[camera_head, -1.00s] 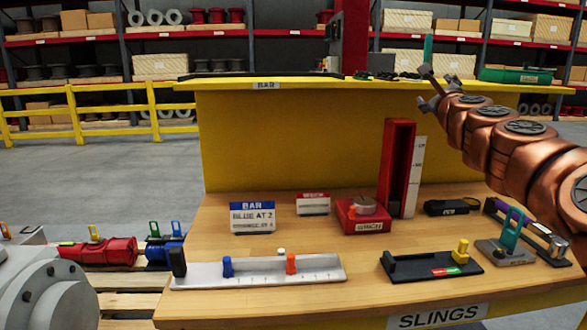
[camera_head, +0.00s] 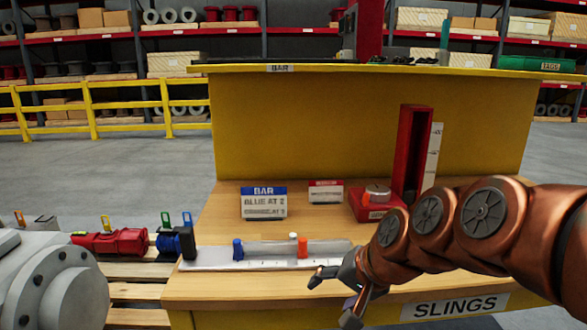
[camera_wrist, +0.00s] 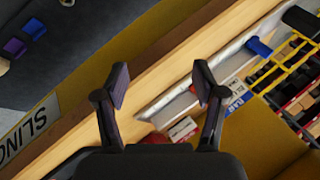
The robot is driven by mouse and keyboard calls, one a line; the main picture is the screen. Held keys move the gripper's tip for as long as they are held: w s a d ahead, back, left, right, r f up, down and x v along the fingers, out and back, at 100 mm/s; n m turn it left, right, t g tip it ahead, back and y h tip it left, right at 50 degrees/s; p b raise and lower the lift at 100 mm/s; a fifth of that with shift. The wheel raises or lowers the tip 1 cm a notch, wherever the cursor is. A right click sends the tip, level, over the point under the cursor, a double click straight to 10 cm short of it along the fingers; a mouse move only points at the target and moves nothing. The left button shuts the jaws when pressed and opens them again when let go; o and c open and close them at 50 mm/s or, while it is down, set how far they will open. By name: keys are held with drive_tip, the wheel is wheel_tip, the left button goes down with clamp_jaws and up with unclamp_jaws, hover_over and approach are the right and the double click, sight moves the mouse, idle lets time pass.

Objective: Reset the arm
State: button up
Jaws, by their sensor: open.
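My copper-coloured arm reaches in from the right edge of the head view, low across the right part of the wooden bench (camera_head: 215,285). My gripper (camera_head: 333,297) is open and empty in front of the bar scale (camera_head: 215,262). In the wrist view my gripper (camera_wrist: 161,80) shows two dark, widely parted fingers with nothing between them but the bench behind. A blue slider (camera_head: 237,249) and an orange slider (camera_head: 303,248) stand on the scale. My arm hides the right part of the bench top.
A blue-headed sign (camera_head: 264,204), a red-headed sign (camera_head: 326,192), a red base (camera_head: 368,206) and a tall red channel (camera_head: 410,150) stand behind the arm. A yellow panel (camera_head: 300,125) backs the bench. A grey flanged body (camera_head: 50,285) stands at left.

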drive_tip(key=s+d+f+n+g+h, duration=0.1)
drive_tip(key=s+d+f+g+h, duration=0.15)
drive_tip(key=s+d+f, duration=0.4)
drive_tip(key=s+d+f+n+g+h+b, duration=0.1)
drive_tip(key=s+f+n+g, duration=0.15)
drive_tip(key=s, duration=0.75)
drive_tip(key=s+d+f+n+g+h, duration=0.1)
drive_tip(key=s+d+f+g+h, duration=0.15)
drive_tip(key=s+d+f, duration=0.4)
drive_tip(key=s+a+r+p, duration=0.1)
drive_tip(key=r+p, duration=0.9)
drive_tip(key=r, duration=0.1)
drive_tip(key=s+a+r+y+p, duration=0.1)
drive_tip(key=a+r+p, duration=0.1)
drive_tip(key=r+p, duration=0.8)
drive_tip(key=shift+s+v, duration=0.2)
drive_tip(key=shift+v, duration=0.9)
drive_tip(key=shift+s+a+m+t, duration=0.1)
drive_tip(key=shift+m+t, duration=0.15)
